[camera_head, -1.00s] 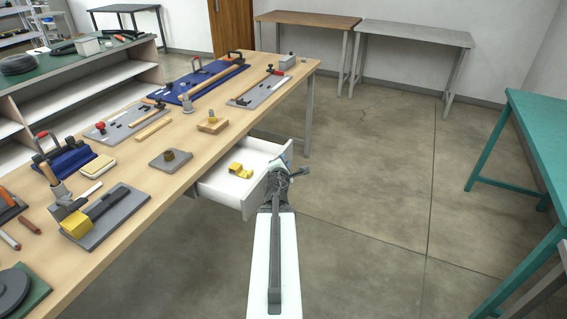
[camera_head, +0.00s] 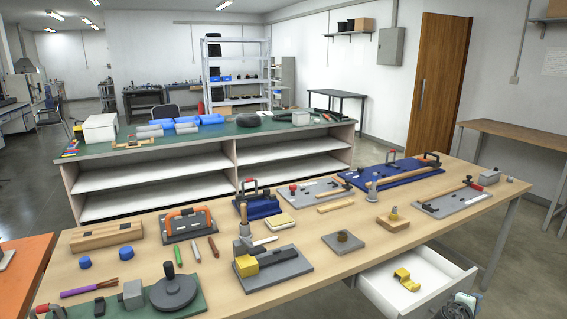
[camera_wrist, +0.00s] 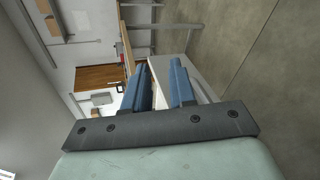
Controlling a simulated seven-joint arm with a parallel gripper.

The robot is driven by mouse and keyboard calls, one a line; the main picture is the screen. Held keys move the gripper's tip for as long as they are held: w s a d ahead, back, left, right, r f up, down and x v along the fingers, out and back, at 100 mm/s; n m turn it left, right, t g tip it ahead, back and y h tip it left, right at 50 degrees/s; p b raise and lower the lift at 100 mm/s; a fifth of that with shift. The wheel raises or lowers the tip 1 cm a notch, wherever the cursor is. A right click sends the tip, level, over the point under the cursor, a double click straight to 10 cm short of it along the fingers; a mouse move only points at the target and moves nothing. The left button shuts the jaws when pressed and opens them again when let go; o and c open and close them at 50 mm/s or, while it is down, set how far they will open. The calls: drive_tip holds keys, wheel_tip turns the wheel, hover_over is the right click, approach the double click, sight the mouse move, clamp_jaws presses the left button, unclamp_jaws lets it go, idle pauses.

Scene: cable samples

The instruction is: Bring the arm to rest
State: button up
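My gripper (camera_wrist: 160,77) shows in the wrist view, with its two blue fingers apart and nothing seen held between them. The wrist is tilted, and the white drawer front (camera_wrist: 172,43) lies beyond the fingertips. In the head view only a piece of my arm (camera_head: 459,308) shows at the bottom right, by the front of the open drawer (camera_head: 437,298). The fingers are not clear in the head view. I cannot tell the distance between the gripper and the drawer.
The drawer sticks out from the wooden workbench (camera_head: 300,240) and holds a yellow part (camera_head: 406,280). Tools and sample boards cover the bench. A green-topped shelf unit (camera_head: 215,142) stands behind. Open floor lies to the right, in front of a brown table (camera_head: 515,131).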

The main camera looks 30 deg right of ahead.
drive_tip(key=s+a+f+m+g+y, duration=0.4)
drive_tip(key=s+a+f+m+y, duration=0.25)
drive_tip(key=f+m, duration=0.45)
drive_tip(key=w+a+f+y, duration=0.3)
drive_tip(key=a+f, duration=0.5)
drive_tip(key=a, duration=0.4)
drive_tip(key=w+a+f+y, duration=0.4)
drive_tip(key=a+f, duration=0.3)
drive_tip(key=a, duration=0.6)
drive_tip(key=w+a+f+y, duration=0.3)
drive_tip(key=a+f, duration=0.5)
drive_tip(key=a, duration=0.4)
drive_tip(key=s+a+f+n+g+h, duration=0.1)
drive_tip(key=s+a+f+n+g, duration=0.1)
drive_tip(key=a, duration=0.8)
drive_tip(key=s+a+f+n+g+h, duration=0.1)
drive_tip(key=s+a+f+n, duration=0.4)
drive_tip(key=a, duration=0.5)
drive_tip(key=shift+s+a+f+g, duration=0.15)
drive_tip(key=shift+s+a+g, duration=0.2)
drive_tip(key=shift+g, duration=0.35)
